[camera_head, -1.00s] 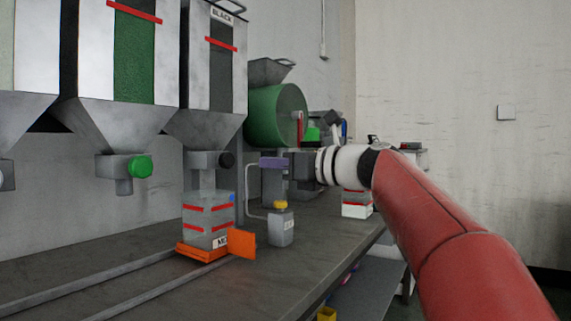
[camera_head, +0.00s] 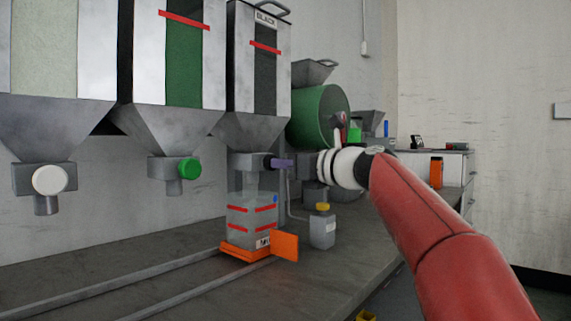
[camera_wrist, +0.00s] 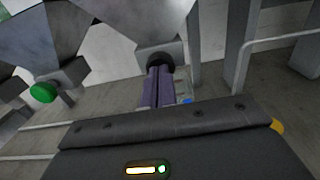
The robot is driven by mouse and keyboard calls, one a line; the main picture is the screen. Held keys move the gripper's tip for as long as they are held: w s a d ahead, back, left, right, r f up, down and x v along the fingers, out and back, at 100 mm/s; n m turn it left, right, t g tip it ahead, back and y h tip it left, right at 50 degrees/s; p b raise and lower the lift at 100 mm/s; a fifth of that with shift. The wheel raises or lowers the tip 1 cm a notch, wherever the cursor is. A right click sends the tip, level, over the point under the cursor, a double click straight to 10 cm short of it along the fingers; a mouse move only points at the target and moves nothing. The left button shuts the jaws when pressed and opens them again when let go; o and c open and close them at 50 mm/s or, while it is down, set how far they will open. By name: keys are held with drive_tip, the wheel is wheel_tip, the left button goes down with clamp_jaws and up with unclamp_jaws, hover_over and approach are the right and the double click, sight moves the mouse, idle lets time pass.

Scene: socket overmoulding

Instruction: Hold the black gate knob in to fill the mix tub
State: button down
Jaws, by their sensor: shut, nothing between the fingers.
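The black gate knob (camera_head: 266,163) sits on the grey gate block under the hopper labelled BLACK (camera_head: 258,75). It also shows in the wrist view (camera_wrist: 160,60). My gripper (camera_head: 282,164) is shut and empty. Its purple fingertips (camera_wrist: 157,80) are at the knob's front face and appear to touch it. I cannot tell how far in the knob is. The mix tub (camera_head: 240,222), clear with red bands and a blue spot, stands upright below the gate outlet on an orange carrier (camera_head: 242,255). I cannot make out the level in it.
A green knob (camera_head: 189,169) and a white knob (camera_head: 49,180) are on the hoppers to the left. A bottle with a yellow cap (camera_head: 322,230) stands right of the tub, below my gripper. An orange plate (camera_head: 285,247) sticks out beside the carrier. Rails run along the bench to the left.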

drive_tip(key=shift+p+x, duration=0.8)
drive_tip(key=shift+a, duration=0.2)
idle(7.0)
